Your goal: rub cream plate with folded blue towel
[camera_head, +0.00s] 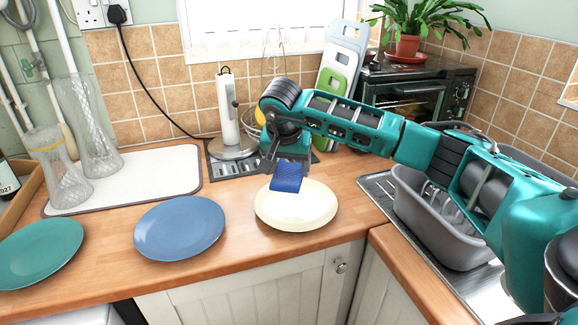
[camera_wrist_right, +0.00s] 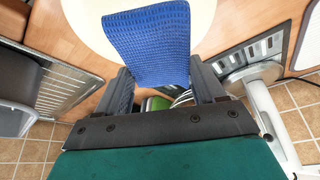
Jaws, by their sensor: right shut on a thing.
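The cream plate (camera_head: 312,213) lies flat on the wooden counter, right of the blue plate. The folded blue towel (camera_head: 287,177) is held at the plate's upper left part; whether it touches the plate is hard to tell. My right gripper (camera_head: 286,160) is shut on the towel, reaching in from the right above the plate's back edge. In the right wrist view, the towel (camera_wrist_right: 152,42) sticks out from between the fingers over the cream plate (camera_wrist_right: 88,22). My left gripper is not in view.
A blue plate (camera_head: 180,227) and a teal plate (camera_head: 40,253) lie to the left. Behind stand a white paper-towel holder (camera_head: 229,115) and a wire basket. A grey dish tub (camera_head: 432,225) sits at the sink on the right. Glass vases (camera_head: 88,125) stand on a white mat (camera_head: 150,175).

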